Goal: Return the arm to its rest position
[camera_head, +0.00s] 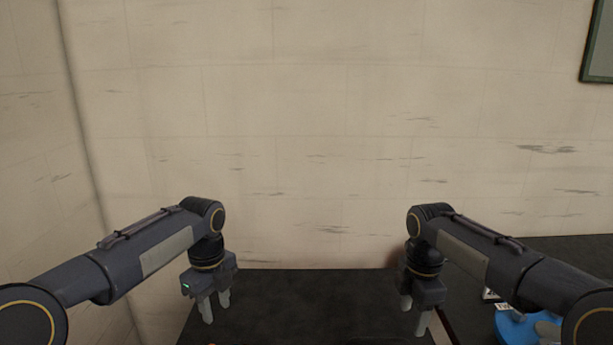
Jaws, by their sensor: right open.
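My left gripper (215,308) hangs fingers down over the left part of the dark table (310,295). Its two fingers are apart with a narrow gap between them, and I see nothing held there. My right gripper (413,318) hangs fingers down over the right part of the table. Its fingers are spread and nothing is between them. Both arms reach in from the lower corners, elbows bent, in nearly mirrored poses. No chain is clearly visible.
A blue round object (512,328) lies at the lower right, partly hidden by my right arm. A small white label (503,307) is beside it. A pale wall (310,140) stands behind the table. The table between the grippers looks mostly clear.

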